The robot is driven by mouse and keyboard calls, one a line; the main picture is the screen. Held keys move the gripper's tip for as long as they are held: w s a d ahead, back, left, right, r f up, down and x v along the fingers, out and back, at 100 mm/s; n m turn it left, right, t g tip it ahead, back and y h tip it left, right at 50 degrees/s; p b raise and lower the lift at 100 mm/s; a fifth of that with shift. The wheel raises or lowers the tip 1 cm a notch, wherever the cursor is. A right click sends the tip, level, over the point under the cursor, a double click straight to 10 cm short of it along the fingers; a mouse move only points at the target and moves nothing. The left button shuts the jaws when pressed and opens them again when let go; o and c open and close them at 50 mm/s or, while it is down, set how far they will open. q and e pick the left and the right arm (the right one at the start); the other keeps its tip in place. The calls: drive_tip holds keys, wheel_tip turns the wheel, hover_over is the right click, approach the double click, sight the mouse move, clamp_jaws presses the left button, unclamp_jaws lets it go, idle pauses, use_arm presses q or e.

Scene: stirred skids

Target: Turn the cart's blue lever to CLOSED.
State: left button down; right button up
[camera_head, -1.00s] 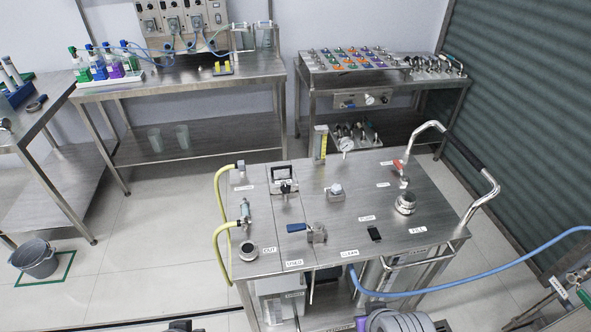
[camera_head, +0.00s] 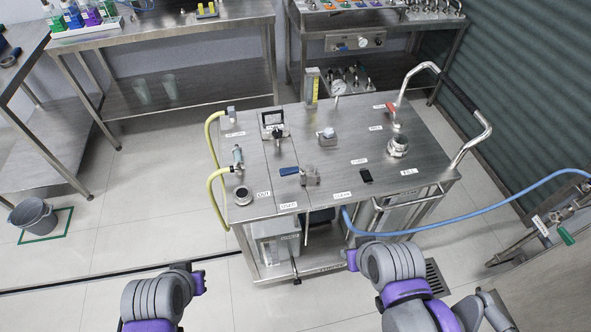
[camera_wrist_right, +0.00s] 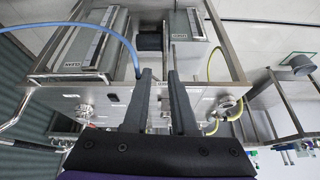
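The blue lever (camera_head: 289,171) is on top of the steel cart (camera_head: 340,140), near its front edge in the head view. Its handle points left from a metal valve body (camera_head: 311,177). The labels USED (camera_head: 288,206) and CLEAN (camera_head: 342,195) lie in front of it; I cannot read a CLOSED mark. My right gripper (camera_head: 351,259) is in front of the cart, apart from the lever. In the right wrist view its two dark fingers (camera_wrist_right: 160,73) are apart with nothing between them. My left gripper (camera_head: 199,281) is low at the front left; its fingers are unclear.
A blue hose (camera_head: 480,213) runs from the cart's front to the right. Yellow hoses (camera_head: 213,180) loop at the cart's left side. A red-handled valve (camera_head: 392,108) and a round fitting (camera_head: 398,146) stand on the cart's right. A bucket (camera_head: 33,216) is on the floor at left.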

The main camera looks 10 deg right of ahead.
drive_tip(key=shift+o, duration=1.3)
drive_tip(key=w+a+f+m+y+b, duration=0.2)
drive_tip(key=w+a+f+y+b, duration=0.1)
drive_tip(key=w+a+f, duration=0.1)
drive_tip(key=shift+w+a+y+b, duration=0.3)
drive_tip(key=shift+w+a+y, duration=0.15)
drive_tip(key=shift+w, duration=0.1)
drive_tip(key=m+t+y+b, duration=0.6)
drive_tip(key=y+b, duration=0.2)
drive_tip(key=y, duration=0.1)
approach(293, 174)
drive_tip(key=shift+w+a+f, duration=0.15)
drive_tip(key=shift+a+f, duration=0.15)
drive_tip(key=shift+a, duration=0.2)
drive_tip(key=shift+w+y, duration=0.2)
drive_tip(key=shift+y, duration=0.05)
drive_tip(key=x, duration=1)
drive_tip(key=shift+w+a+r, duration=0.15)
drive_tip(key=shift+w+r, duration=0.05)
clamp_jaws()
